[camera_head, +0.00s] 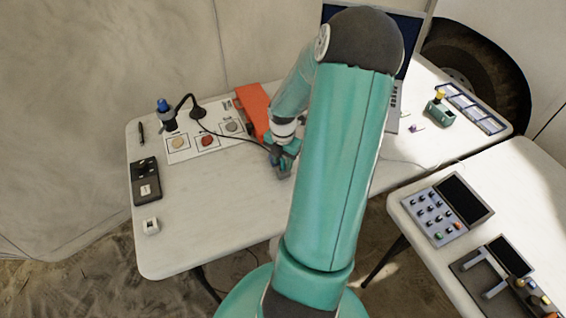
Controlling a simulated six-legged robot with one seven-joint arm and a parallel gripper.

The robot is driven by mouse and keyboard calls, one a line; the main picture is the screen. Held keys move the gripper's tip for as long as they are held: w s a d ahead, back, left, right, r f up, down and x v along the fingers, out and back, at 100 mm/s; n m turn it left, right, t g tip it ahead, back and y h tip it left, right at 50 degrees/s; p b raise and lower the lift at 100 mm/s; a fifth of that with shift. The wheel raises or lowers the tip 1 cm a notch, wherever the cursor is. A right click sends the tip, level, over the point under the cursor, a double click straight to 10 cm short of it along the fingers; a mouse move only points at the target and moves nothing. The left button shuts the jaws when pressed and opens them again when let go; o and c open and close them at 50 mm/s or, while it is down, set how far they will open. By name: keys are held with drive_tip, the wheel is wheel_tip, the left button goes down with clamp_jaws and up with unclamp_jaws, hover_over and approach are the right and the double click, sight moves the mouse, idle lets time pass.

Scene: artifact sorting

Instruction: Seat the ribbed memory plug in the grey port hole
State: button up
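My gripper (284,168) points down, close to the white table, near the middle of its surface. It is small and dark here, and I cannot tell whether its fingers are apart or hold anything. I cannot make out a ribbed memory plug for certain. A small green-grey block with a yellow top (438,105) stands at the table's far right. A small white block with a dark opening (151,226) sits at the near left. I cannot tell which thing has the grey port hole. My arm hides part of the table's middle.
A white sheet with several round samples (207,141), a blue-topped lamp-like device (166,113), a dark box (146,181) and an orange-red item (253,108) lie left. A laptop (408,50) stands behind my arm. A second table with a keypad panel (440,212) is right.

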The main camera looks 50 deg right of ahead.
sight(283, 160)
wheel_tip(283, 160, up, 11)
drive_tip(key=w+a+r+m+h, duration=0.1)
drive_tip(key=w+a+r+m, duration=0.35)
drive_tip(key=a, duration=0.35)
drive_tip(key=s+a+r+m+t, duration=0.2)
drive_tip(key=a+r+m, duration=0.2)
drive_tip(key=a, duration=0.5)
drive_tip(key=s+a+r+m+t, duration=0.1)
drive_tip(key=s+a+r+m, duration=0.2)
drive_tip(key=a, duration=0.6)
drive_tip(key=s+a+r+m+t+y, duration=0.1)
drive_tip(key=s+a+r+m+t, duration=0.1)
drive_tip(key=a+r+m, duration=0.4)
drive_tip(key=a+m, duration=0.1)
drive_tip(key=a, duration=0.3)
drive_tip(key=shift+s+r+t, duration=0.15)
drive_tip(key=shift+r+t, duration=0.15)
drive_tip(key=shift+r, duration=0.1)
